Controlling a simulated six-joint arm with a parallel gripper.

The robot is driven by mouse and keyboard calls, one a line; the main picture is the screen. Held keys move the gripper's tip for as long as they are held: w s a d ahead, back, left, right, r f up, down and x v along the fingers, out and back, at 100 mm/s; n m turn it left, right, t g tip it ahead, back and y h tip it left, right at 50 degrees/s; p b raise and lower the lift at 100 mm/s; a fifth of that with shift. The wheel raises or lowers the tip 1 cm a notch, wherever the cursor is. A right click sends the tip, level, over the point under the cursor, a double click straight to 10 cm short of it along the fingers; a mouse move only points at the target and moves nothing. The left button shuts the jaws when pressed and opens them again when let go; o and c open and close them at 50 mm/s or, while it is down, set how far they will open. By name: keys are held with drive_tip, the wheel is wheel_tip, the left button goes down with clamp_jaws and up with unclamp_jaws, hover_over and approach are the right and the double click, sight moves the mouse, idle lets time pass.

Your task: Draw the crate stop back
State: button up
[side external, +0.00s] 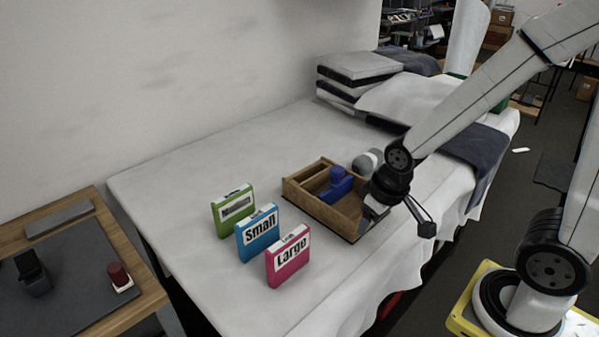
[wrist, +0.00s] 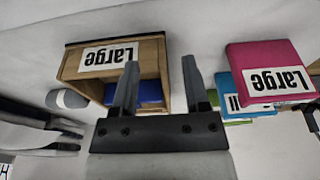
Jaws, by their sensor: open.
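A wooden crate (side external: 308,205) stands on the white-covered table in the side external view. A blue piece with a rounded knob (side external: 338,185) sits inside it; it may be the crate stop, but I cannot tell for sure. My gripper (side external: 370,215) is at the crate's right end, seen close to its rim; I cannot tell whether it touches. In the wrist view my gripper (wrist: 159,70) is open, with nothing seen between its fingers. Beyond them are the crate (wrist: 150,55), with a "Large" label, and part of the blue piece (wrist: 150,92). The fingers hide part of both.
Green (side external: 233,210), blue (side external: 257,232) and pink (side external: 288,256) labelled boxes stand in a row left of the crate. A grey and white rounded object (side external: 367,161) lies behind it. Folded cloths (side external: 358,68) fill the far table end.

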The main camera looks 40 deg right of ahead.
sight(337, 168)
drive_tip(key=o, duration=0.3)
drive_tip(key=shift+o, duration=0.2)
drive_tip(key=shift+w+d+r+m, duration=0.15)
drive_tip(key=shift+w+r+m, duration=0.15)
drive_tip(key=shift+w, duration=0.3)
drive_tip(key=w+d+r+m, duration=0.2)
drive_tip(key=w+r, duration=0.1)
drive_tip(key=w, duration=0.1)
drive_tip(key=w+d+r+m+g, duration=0.1)
drive_tip(key=w+d+r+m, duration=0.1)
drive_tip(key=w+m, duration=0.1)
drive_tip(key=w+d+r+m+g, duration=0.1)
drive_tip(key=w+d+r+m, duration=0.1)
drive_tip(key=w, duration=0.3)
drive_tip(key=shift+w+d+r+m, duration=0.1)
drive_tip(key=shift+w+r+m, duration=0.15)
drive_tip(key=shift+r, duration=0.2)
drive_tip(key=shift+w+d+r+m, duration=0.15)
drive_tip(key=shift+r+m, duration=0.1)
drive_tip(key=shift+r, duration=0.15)
drive_tip(key=shift+w+d+r+m+g, duration=0.25)
drive_tip(key=shift+w+r+m+g, duration=0.05)
drive_tip(key=shift+w+r, duration=0.05)
drive_tip(key=shift+f, duration=3.9)
clamp_jaws()
